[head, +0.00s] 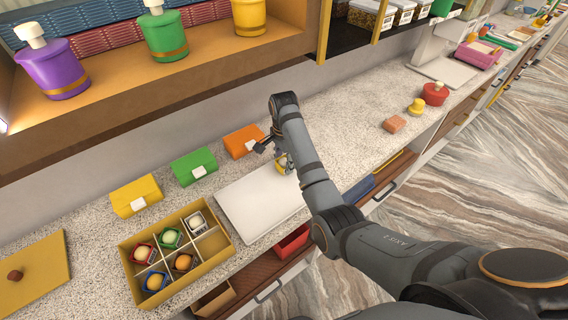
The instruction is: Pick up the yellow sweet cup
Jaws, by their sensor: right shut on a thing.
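The yellow sweet cup (280,168) shows as a small yellow shape just above the right end of the white board (238,205), partly hidden by my gripper and arm. My right gripper (276,156) is shut on it. Whether the cup touches the board I cannot tell. My left gripper is not in view.
A yellow divided box (222,256) left of the board holds several cups with sweets; its right-hand compartment looks empty. Yellow (137,196), green (195,166) and orange (243,140) boxes stand behind the board. A shelf (150,99) with lidded pots overhangs at the back left.

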